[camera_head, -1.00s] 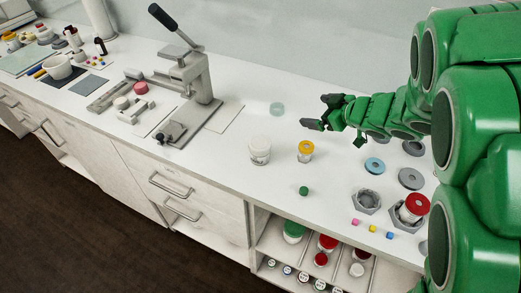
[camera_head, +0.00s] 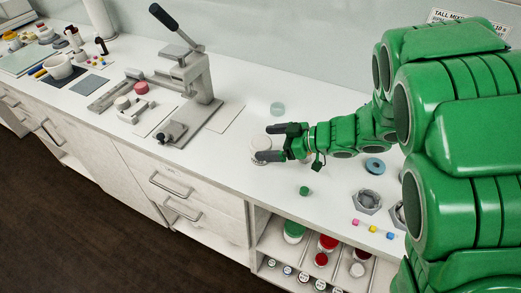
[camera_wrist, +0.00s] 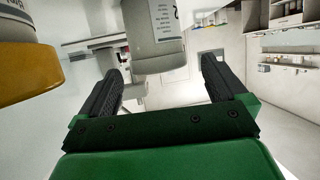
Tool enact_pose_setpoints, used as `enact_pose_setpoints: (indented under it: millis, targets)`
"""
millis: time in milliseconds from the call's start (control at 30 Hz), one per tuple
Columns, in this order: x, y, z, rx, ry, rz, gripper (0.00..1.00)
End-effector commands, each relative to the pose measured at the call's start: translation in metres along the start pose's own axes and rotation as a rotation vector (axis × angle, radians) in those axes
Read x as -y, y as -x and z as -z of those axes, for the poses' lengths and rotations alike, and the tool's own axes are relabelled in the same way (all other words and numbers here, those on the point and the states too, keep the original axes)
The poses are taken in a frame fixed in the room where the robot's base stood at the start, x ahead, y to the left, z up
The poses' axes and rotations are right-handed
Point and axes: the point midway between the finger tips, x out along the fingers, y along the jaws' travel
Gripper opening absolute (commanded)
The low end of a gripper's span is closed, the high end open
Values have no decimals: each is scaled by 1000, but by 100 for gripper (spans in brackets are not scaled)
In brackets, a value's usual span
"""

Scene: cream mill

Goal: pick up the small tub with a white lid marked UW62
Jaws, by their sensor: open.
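A small tub with a white lid (camera_head: 258,143) stands upright on the white counter, partly hidden by my gripper. My gripper (camera_head: 267,142) is open, with its dark fingers at the right side of this tub. In the wrist view a pale tub with a printed label (camera_wrist: 158,40) shows beyond and between the two fingers (camera_wrist: 160,88); I see no contact. I cannot read UW62 on any lid. Small white-lidded tubs (camera_head: 288,271) also stand on the shelf below the counter, their marks too small to read.
A yellow-lidded tub (camera_wrist: 25,68) is close on the left in the wrist view. A green cap (camera_head: 304,190) lies in front of my gripper. A lever press (camera_head: 185,85) stands to the left. Hexagonal holders (camera_head: 367,201) stand at the right.

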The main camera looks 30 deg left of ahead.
Motion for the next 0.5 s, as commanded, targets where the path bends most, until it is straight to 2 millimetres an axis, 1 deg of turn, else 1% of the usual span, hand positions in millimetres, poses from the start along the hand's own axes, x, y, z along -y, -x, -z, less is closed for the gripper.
enact_pose_setpoints:
  millis: [400,500]
  targets:
    - [-1,-38,-3,0,2,0,99]
    - [-1,-45,-3,1,1,-1,99]
